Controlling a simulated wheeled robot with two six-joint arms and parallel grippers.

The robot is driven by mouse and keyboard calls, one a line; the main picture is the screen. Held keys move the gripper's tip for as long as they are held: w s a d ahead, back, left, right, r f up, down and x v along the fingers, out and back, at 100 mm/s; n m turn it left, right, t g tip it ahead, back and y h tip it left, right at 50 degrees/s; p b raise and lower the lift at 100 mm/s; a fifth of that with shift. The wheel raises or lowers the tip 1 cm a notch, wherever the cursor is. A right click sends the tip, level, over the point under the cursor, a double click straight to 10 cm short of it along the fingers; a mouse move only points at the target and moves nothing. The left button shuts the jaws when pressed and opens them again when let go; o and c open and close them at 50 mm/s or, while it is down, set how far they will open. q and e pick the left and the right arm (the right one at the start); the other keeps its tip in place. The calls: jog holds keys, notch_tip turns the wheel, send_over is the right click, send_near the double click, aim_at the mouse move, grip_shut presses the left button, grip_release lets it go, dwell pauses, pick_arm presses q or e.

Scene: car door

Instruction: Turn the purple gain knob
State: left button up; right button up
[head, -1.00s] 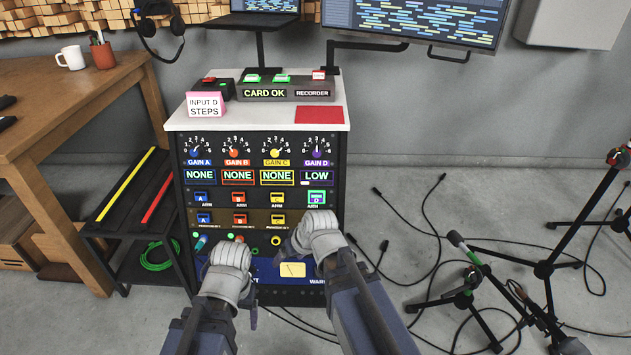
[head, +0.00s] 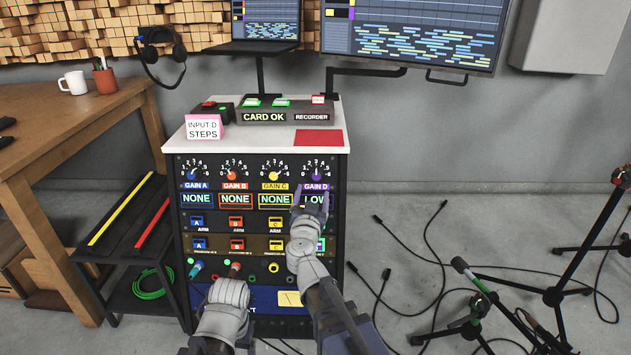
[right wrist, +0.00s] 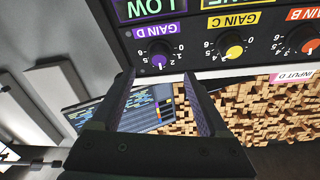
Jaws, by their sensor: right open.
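The purple gain knob (head: 316,175) is the rightmost dial in the top row of the panel, labelled GAIN D. Its display below reads LOW. It also shows in the right wrist view (right wrist: 159,61), which is upside down, with its scale around it. My right gripper (head: 312,196) is open and empty in front of the panel, just below the knob in the head view. In the right wrist view its two fingers (right wrist: 158,76) are spread, with the knob between and beyond their tips; no contact shows. My left arm is low at the panel's lower left; its jaws do not show.
The yellow GAIN C knob (head: 275,174) is close beside the purple one. The red GAIN B (head: 232,174) and blue GAIN A (head: 195,174) knobs are farther left. Arm buttons and jacks fill the panel below. Microphone stands (head: 552,296) and cables are on the floor at right.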

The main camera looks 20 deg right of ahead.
aim_at(316, 178)
jog(key=shift+x, duration=3.95)
jog(key=shift+s, duration=0.1)
grip_shut()
